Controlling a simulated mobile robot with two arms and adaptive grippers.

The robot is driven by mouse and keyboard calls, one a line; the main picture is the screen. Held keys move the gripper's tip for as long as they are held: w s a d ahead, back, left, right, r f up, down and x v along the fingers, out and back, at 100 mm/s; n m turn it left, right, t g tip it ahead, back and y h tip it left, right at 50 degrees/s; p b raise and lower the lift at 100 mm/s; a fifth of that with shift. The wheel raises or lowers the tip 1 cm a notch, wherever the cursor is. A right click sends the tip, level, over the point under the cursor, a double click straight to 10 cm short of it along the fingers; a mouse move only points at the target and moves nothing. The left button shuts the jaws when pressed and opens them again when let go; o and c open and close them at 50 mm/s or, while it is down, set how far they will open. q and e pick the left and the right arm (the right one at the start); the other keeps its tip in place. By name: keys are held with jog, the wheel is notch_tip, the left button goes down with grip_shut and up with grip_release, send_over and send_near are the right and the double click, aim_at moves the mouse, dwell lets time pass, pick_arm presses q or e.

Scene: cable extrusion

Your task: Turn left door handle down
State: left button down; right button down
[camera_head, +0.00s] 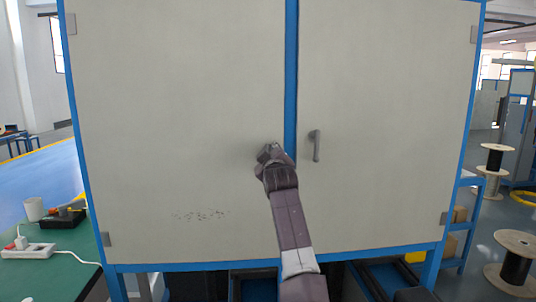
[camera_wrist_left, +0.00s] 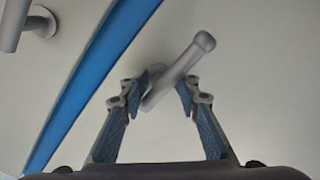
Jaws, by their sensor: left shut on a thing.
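The left door (camera_head: 180,120) is a large off-white cabinet panel, shut. My left gripper (camera_head: 271,153) is at its right edge, beside the blue centre post. In the left wrist view, the grey left door handle (camera_wrist_left: 190,57) runs slantwise between the two fingers of my left gripper (camera_wrist_left: 160,92), which is shut on it. One rounded end of the handle sticks out beyond the fingers. In the head view the gripper hides most or all of this handle. My right gripper is not in view.
The right door (camera_head: 390,130) is shut, its grey handle (camera_head: 316,145) hanging straight down close to my left gripper. The blue post (camera_head: 291,70) stands between the doors. A green table (camera_head: 60,270) with a power strip is at left. Wooden spools (camera_head: 515,245) stand at right.

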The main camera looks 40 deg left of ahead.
pick_arm(q)
jog(key=shift+d, duration=0.1)
dwell(0.3)
jog(key=c, duration=1.5)
grip_release()
jog(key=shift+o, duration=0.2)
jog(key=v, duration=1.2)
